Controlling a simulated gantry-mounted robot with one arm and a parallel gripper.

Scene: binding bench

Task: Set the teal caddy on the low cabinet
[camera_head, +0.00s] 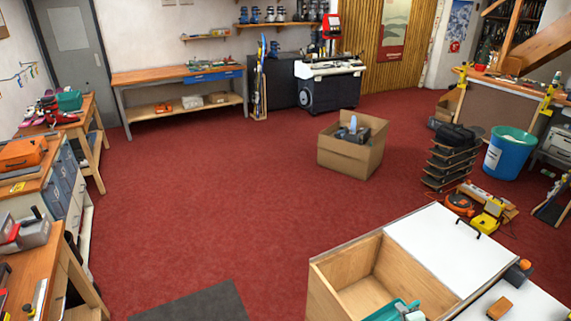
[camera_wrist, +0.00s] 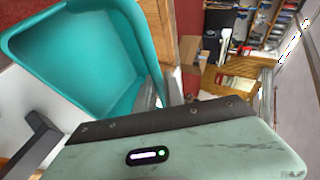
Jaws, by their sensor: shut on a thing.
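The teal caddy (camera_wrist: 85,60) fills the upper left of the wrist view; its open inside looks empty. My gripper (camera_wrist: 160,92) is shut on the caddy's right-hand wall. In the head view the caddy (camera_head: 393,311) shows only in part at the bottom edge, in front of the open wooden compartment, with the rest cut off. A low wooden cabinet (camera_head: 450,245) with white top panels and a dark handle stands at the lower right; I take it as the low cabinet. I cannot tell whether the caddy touches it.
The cabinet's open compartment (camera_head: 365,295) lies beside the white panel. An orange-and-black item (camera_head: 517,271) sits at the panel's right edge. A cardboard box (camera_head: 350,157) stands on the red carpet (camera_head: 220,170), which is mostly clear. Another teal container (camera_head: 69,100) sits on the left bench.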

